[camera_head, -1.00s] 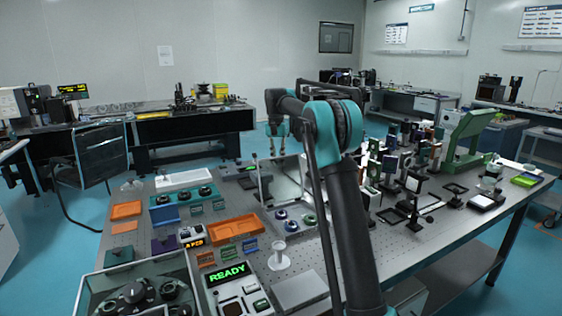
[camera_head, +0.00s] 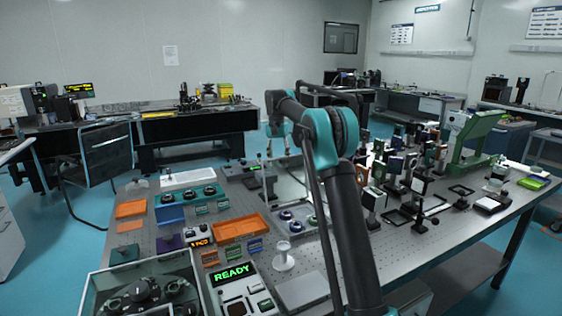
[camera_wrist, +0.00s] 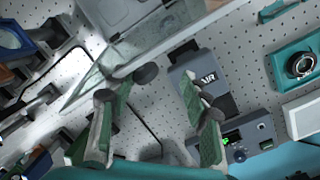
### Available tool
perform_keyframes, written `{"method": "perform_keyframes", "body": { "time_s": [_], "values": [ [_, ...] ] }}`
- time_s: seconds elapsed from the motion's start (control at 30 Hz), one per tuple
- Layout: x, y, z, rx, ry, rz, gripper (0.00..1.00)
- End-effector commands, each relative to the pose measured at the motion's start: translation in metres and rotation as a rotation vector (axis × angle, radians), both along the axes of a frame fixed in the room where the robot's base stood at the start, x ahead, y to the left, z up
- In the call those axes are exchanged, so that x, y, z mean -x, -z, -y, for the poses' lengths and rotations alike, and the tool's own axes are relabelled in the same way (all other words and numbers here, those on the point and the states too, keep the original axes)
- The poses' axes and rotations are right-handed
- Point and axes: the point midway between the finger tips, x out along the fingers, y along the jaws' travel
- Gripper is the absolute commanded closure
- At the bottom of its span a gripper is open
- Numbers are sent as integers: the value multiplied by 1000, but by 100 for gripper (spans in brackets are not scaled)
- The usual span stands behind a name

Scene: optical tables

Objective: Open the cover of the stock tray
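A low grey tray (camera_head: 297,217) with round lens pieces sits mid-table in the head view. A clear panel (camera_head: 291,184) stands or leans just behind it; this looks like the stock tray and its cover, but I cannot be sure. In the wrist view a clear sheet (camera_wrist: 125,62) crosses the upper left, in front of a grey tray-like part (camera_wrist: 108,14). My gripper (camera_head: 269,156) hangs over the back of the table, beyond the tray. In the wrist view my gripper (camera_wrist: 153,110) is open, with nothing between its green-padded fingers. I see no contact with the panel.
A grey labelled device (camera_wrist: 193,68) lies close to the right finger in the wrist view. A teal holder with a round lens (camera_wrist: 299,64) is at right. In the head view, orange trays (camera_head: 240,228) are at left, a glass-covered box (camera_head: 95,285) is at front left, and crowded optic mounts stand at right.

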Motion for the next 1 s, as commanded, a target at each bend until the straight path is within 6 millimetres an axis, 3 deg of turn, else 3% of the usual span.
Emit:
{"method": "perform_keyframes", "body": {
  "time_s": [0.6, 1.0],
  "values": [
    [0, -5, 3, 3, 3, -3, 56],
    [-8, -66, -1, 3, 3, -3, 56]
  ]
}}
